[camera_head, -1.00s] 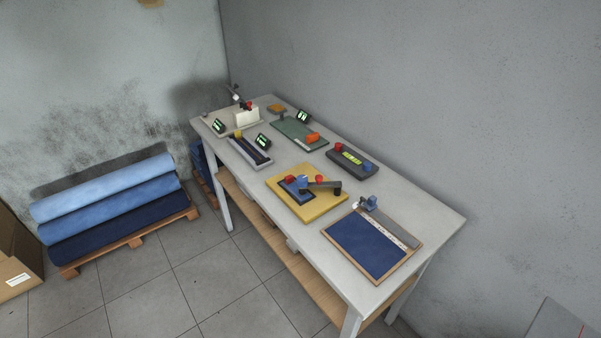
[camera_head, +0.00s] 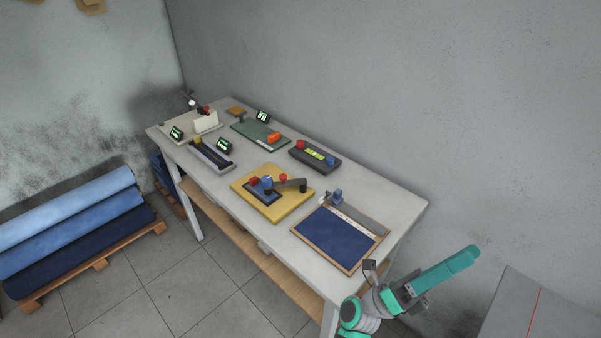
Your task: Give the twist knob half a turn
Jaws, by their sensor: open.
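A yellow board (camera_head: 290,205) lies mid-table with a blue pad, red and blue blocks, and a dark lever on it. Behind it, a green board (camera_head: 247,129) carries an orange knob-like piece (camera_head: 273,137). A dark box (camera_head: 315,159) has a red block, a yellow-green display and a blue block on top. I cannot tell for certain which piece is the twist knob. My teal and grey arm is folded at the lower right, off the table's near end. Its small grey end piece, apparently my gripper (camera_head: 370,268), is apart from every device; its fingers are too small to make out.
The white table (camera_head: 395,212) runs along the grey wall. A framed blue panel (camera_head: 335,239) lies at its near end. A slotted tray (camera_head: 211,156) and small displays stand farther back. Blue rolls (camera_head: 75,230) lie on a pallet at left. A grey surface (camera_head: 540,310) is at lower right.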

